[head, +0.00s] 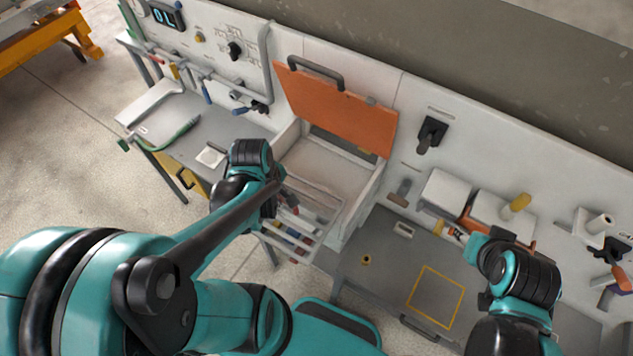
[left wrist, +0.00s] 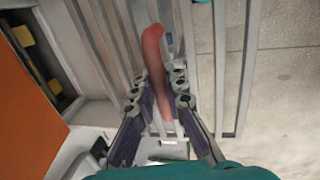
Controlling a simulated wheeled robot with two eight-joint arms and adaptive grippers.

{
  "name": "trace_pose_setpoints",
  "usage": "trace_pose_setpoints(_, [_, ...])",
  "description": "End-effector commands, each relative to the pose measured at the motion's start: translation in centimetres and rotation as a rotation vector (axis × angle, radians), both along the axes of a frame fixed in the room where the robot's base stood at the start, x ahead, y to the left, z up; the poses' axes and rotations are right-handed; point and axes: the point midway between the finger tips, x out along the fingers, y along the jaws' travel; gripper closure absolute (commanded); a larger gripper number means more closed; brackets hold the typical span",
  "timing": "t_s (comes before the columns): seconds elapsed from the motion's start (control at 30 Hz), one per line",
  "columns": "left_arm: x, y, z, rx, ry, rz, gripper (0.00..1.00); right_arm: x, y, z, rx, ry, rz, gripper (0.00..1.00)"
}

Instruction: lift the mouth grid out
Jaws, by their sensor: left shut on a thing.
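The mouth grid (head: 318,210) is a frame of light grey bars at the front mouth of the pale box (head: 362,200). Its bars also show in the left wrist view (left wrist: 232,70), with bare floor visible between and beyond them. A curved red bar (left wrist: 153,50), seemingly the grid's handle, runs between the fingers of my left gripper (left wrist: 165,95). The left gripper is shut on it. In the head view the left gripper (head: 280,190) is partly hidden by its own arm. My right gripper (head: 458,233) is over the bench at the right, its fingers too small to read.
The orange lid (head: 340,108) stands open behind the box. The grey bench (head: 385,262) at the right has a yellow marked square (head: 436,297) that is empty. White blocks and a yellow-topped piece (head: 518,204) stand near the right hand. Tools hang on the wall panel.

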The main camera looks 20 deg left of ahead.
Motion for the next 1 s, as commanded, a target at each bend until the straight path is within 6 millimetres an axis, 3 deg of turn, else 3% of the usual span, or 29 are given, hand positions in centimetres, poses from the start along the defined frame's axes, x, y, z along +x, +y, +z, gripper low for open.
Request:
trace_pose_setpoints(0.5, [-3.7, 0.5, 0.1, 0.000, -0.001, 0.001, 1.00, 0.0, 0.0, 1.0, 0.000, 0.000, 0.000, 0.60])
trace_pose_setpoints(1.0, [-3.8, 0.5, 0.0, 0.000, -0.001, 0.000, 1.00, 0.0, 0.0, 1.0, 0.000, 0.000, 0.000, 0.60])
